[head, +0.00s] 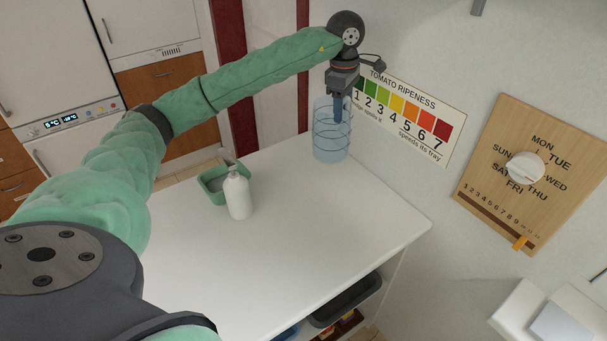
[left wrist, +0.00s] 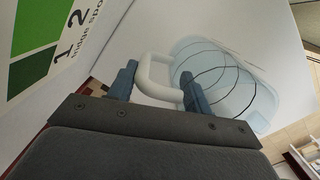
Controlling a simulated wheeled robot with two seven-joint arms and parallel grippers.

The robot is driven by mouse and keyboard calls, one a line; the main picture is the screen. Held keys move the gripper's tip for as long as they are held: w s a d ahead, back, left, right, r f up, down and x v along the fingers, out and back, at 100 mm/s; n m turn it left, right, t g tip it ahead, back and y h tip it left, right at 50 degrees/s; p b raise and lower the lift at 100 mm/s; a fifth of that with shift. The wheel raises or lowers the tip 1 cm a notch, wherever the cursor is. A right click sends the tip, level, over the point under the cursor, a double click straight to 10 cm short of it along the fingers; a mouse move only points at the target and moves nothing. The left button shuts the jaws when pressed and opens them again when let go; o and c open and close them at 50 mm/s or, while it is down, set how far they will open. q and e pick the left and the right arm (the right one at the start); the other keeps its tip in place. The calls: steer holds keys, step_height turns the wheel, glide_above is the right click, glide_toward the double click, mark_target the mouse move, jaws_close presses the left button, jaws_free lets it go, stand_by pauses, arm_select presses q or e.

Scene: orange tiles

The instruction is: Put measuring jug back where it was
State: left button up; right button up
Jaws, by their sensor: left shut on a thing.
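The measuring jug (head: 331,143) is a clear, bluish container with dark rings, upright at the far back corner of the white table (head: 290,230). I cannot tell whether its base touches the tabletop. My left gripper (head: 338,108) reaches down to the jug from above, in front of the wall. In the left wrist view, the fingers of my left gripper (left wrist: 158,75) sit on either side of the jug's white handle (left wrist: 154,78), and the ringed jug body (left wrist: 235,85) is to the right. My right gripper is not in view.
A tomato ripeness chart (head: 408,115) and a wooden day board (head: 530,165) hang on the wall. A dark bin (head: 346,300) sits below the tabletop. The table's middle is clear.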

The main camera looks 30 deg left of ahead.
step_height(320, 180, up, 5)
steer(key=b, duration=0.1)
arm_select(q)
steer(key=w+a+f+p, duration=0.3)
steer(key=a+f+p, duration=0.4)
steer(key=a+f, duration=0.4)
steer(key=shift+w+f, duration=0.35)
steer(key=shift+f, duration=0.6)
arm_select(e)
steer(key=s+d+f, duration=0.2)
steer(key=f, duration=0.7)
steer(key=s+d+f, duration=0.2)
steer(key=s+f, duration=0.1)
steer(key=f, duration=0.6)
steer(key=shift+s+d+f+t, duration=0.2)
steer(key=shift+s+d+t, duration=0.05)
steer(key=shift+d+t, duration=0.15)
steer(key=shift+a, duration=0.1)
arm_select(q)
steer(key=o, duration=1.4)
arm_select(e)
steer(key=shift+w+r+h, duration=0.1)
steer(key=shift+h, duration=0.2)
